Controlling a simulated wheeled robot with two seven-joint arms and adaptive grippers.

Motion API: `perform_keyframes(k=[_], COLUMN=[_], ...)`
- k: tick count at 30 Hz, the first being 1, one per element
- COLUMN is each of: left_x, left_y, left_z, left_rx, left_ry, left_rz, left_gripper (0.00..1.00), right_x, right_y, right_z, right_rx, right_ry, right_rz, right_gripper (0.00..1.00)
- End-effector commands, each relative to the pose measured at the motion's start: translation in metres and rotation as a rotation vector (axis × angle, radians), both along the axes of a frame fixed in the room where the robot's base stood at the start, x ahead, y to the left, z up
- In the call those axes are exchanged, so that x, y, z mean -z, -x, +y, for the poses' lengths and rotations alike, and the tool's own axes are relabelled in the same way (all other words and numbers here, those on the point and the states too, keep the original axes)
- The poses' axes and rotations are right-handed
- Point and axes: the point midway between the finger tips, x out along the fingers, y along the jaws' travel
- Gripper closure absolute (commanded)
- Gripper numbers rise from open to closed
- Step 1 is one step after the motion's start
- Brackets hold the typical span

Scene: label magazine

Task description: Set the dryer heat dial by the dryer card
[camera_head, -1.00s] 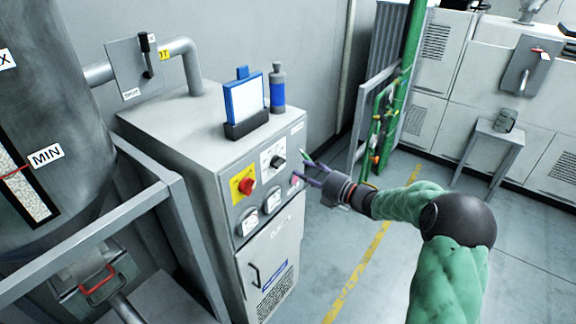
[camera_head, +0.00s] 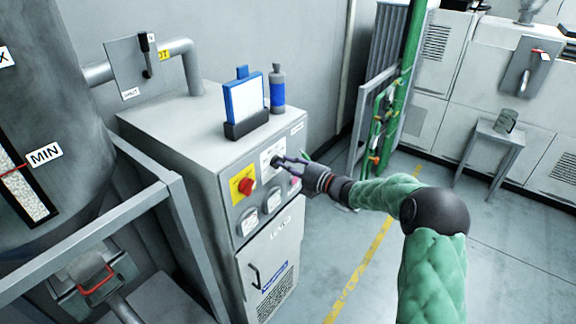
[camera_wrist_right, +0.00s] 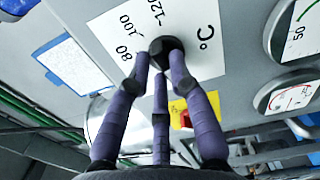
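The black heat dial (camera_head: 276,161) is on the front panel of the grey dryer cabinet (camera_head: 180,140). In the right wrist view the dial (camera_wrist_right: 167,50) sits on a white scale plate marked 80, 100, 120 and °C. My right gripper (camera_head: 284,162) is at the dial. Its three purple fingers (camera_wrist_right: 160,65) converge around the knob, one overlapping it; I cannot tell whether they press on it. A blue-framed white card (camera_head: 244,100) stands in a dark holder on the cabinet top; its text is unreadable here. My left gripper is not in view.
A red switch on a yellow plate (camera_head: 243,186) is left of the dial, with gauges (camera_head: 250,221) below. A blue and grey bottle (camera_head: 277,88) stands beside the card. A green frame (camera_head: 384,130) and a small table (camera_head: 495,138) are to the right.

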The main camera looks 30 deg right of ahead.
Motion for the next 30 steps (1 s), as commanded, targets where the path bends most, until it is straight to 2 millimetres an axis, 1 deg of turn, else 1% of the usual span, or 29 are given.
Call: perform_keyframes(k=[8,14,20,30], left_x=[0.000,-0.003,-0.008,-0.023], left_y=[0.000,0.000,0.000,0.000], left_z=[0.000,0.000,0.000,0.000], left_rx=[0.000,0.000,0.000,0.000], left_ry=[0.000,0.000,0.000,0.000], left_rz=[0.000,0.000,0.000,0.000], left_gripper=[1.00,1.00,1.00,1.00], right_x=[0.001,0.001,0.002,0.003], right_y=[0.000,0.000,0.000,-0.001], right_z=[0.000,0.000,-0.001,-0.002], right_rx=[0.000,0.000,0.000,0.000], right_ry=[-0.009,-0.063,-0.188,-0.480], right_rz=[0.005,0.027,0.080,0.202], right_gripper=[1.00,1.00,1.00,1.00])
